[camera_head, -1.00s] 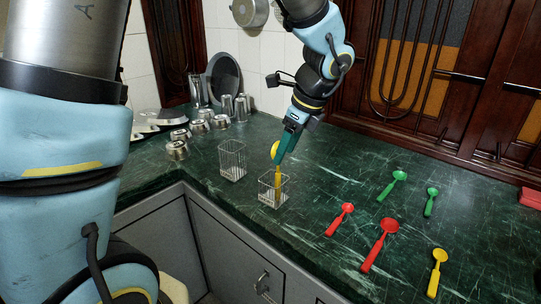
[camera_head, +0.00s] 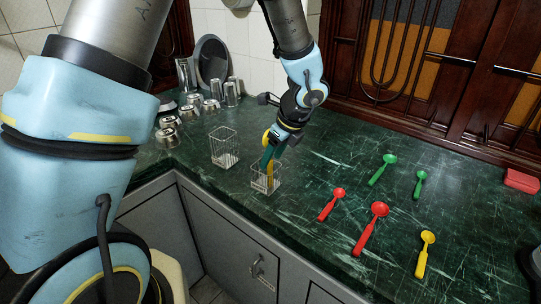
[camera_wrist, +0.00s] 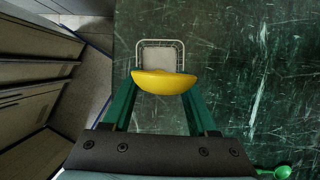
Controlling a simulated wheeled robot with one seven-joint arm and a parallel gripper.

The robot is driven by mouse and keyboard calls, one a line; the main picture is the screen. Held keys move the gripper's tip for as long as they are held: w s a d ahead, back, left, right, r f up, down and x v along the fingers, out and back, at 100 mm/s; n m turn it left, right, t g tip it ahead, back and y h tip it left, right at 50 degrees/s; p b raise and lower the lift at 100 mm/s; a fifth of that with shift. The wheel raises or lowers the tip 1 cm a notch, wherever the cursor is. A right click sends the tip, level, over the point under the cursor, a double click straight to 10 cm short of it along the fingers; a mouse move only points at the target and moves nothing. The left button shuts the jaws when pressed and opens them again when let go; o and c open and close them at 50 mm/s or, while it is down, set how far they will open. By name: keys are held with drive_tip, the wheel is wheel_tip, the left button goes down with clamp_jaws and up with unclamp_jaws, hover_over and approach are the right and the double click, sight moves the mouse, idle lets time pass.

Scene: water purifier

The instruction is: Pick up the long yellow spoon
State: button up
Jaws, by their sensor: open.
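A yellow spoon (camera_head: 270,172) stands upright in the right-hand wire basket (camera_head: 275,186), its bowl up and its handle down inside. My gripper (camera_head: 267,160) is above this basket, with its green fingers beside the spoon. In the wrist view the spoon's bowl (camera_wrist: 165,82) shows between the two parted fingers of my gripper (camera_wrist: 162,100), with the basket (camera_wrist: 160,44) beyond it. The bowl hides the handle there. A second yellow spoon (camera_head: 425,252) lies on the counter at the right. I cannot tell which spoon is longer.
An empty wire basket (camera_head: 223,148) stands to the left. Red spoons (camera_head: 372,225) and green spoons (camera_head: 383,168) lie on the green counter (camera_head: 320,240). Metal cups (camera_head: 232,92) stand at the back left. A red block (camera_head: 521,181) lies at the far right.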

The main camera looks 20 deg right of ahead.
drive_tip(key=shift+w+f, duration=0.1)
drive_tip(key=shift+f, duration=0.15)
clamp_jaws()
idle(0.3)
